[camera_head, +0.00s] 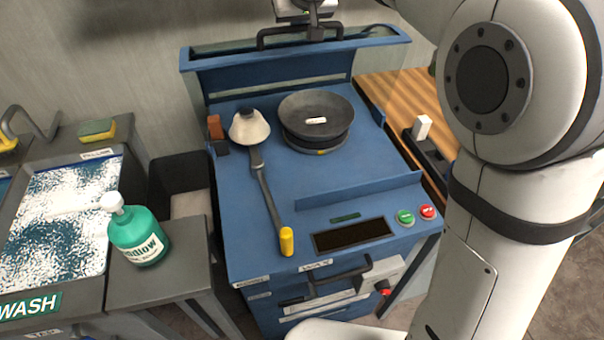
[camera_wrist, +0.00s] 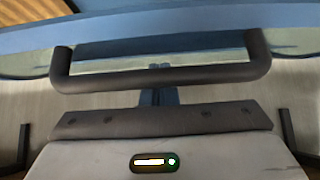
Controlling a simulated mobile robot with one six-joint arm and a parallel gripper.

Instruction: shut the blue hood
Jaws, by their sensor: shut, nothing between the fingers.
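The blue hood (camera_head: 290,62) is raised at the back of the blue machine, and the bowl space below it stands open. Its black bar handle (camera_head: 270,38) runs along the upper front edge; the handle (camera_wrist: 100,82) also crosses the wrist view. My gripper (camera_head: 314,32) is shut and empty at the middle of the handle. In the wrist view, the closed fingers (camera_wrist: 159,92) pass behind the bar, which hides part of them. I cannot tell whether they touch it.
A dark bowl (camera_head: 316,112) sits on the blue machine (camera_head: 330,185), beside a white cone-shaped part (camera_head: 249,127) and a yellow-ended lever (camera_head: 287,241). Green and red buttons (camera_head: 416,214) are at its front right. A green bottle (camera_head: 138,237) stands on the left counter.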

